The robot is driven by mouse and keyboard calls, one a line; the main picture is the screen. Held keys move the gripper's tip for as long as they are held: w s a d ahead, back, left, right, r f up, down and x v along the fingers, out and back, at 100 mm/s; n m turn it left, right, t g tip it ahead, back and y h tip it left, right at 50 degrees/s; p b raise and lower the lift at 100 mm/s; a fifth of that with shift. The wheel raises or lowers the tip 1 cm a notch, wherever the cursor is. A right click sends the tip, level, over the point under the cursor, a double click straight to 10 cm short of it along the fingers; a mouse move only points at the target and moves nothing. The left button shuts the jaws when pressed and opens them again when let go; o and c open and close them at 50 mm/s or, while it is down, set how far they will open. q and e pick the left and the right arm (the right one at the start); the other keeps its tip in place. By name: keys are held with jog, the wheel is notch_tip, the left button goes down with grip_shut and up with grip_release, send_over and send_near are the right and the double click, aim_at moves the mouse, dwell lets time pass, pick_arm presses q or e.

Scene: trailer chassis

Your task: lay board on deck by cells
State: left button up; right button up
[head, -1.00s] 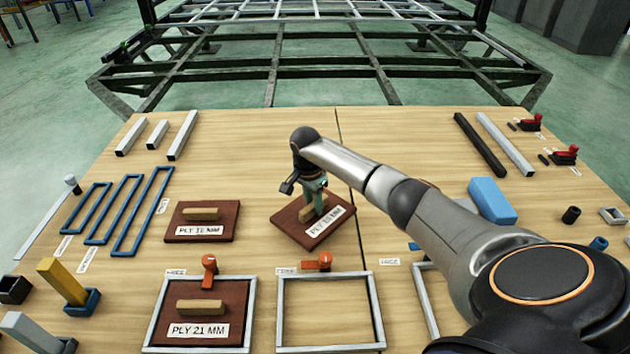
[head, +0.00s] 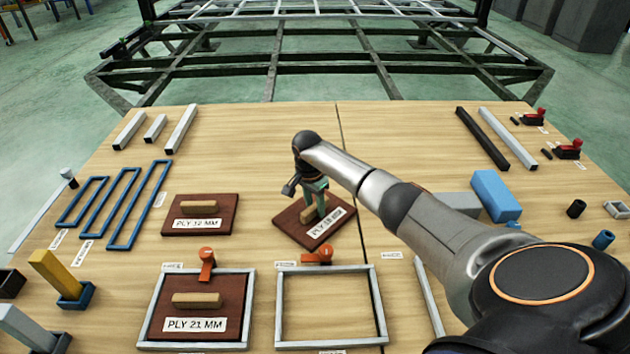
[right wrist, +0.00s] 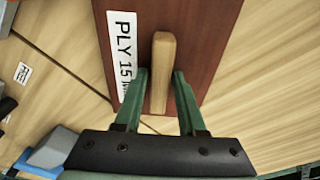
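A dark red-brown board (head: 290,225) with a wooden handle and a white PLY 15 MM label lies turned at an angle on the table's middle. My right gripper (head: 318,203) is down at this board. In the right wrist view its green fingers (right wrist: 160,85) stand on either side of the handle (right wrist: 163,60), with small gaps showing, so it looks open. The PLY 12 MM board (head: 183,227) lies left of it. The PLY 21 MM board (head: 182,310) lies inside the left grey frame cell (head: 252,300). The middle cell (head: 378,310) is empty. My left gripper is out of view.
Orange clamps (head: 207,264) stand at the cells' back edges. My right arm crosses the right side and hides much of a third cell (head: 430,298). A blue block (head: 495,195) lies beyond it. The dark trailer chassis (head: 275,60) stands behind the table.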

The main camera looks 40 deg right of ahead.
jog(key=shift+o, duration=1.2)
jog(key=shift+r, duration=0.1)
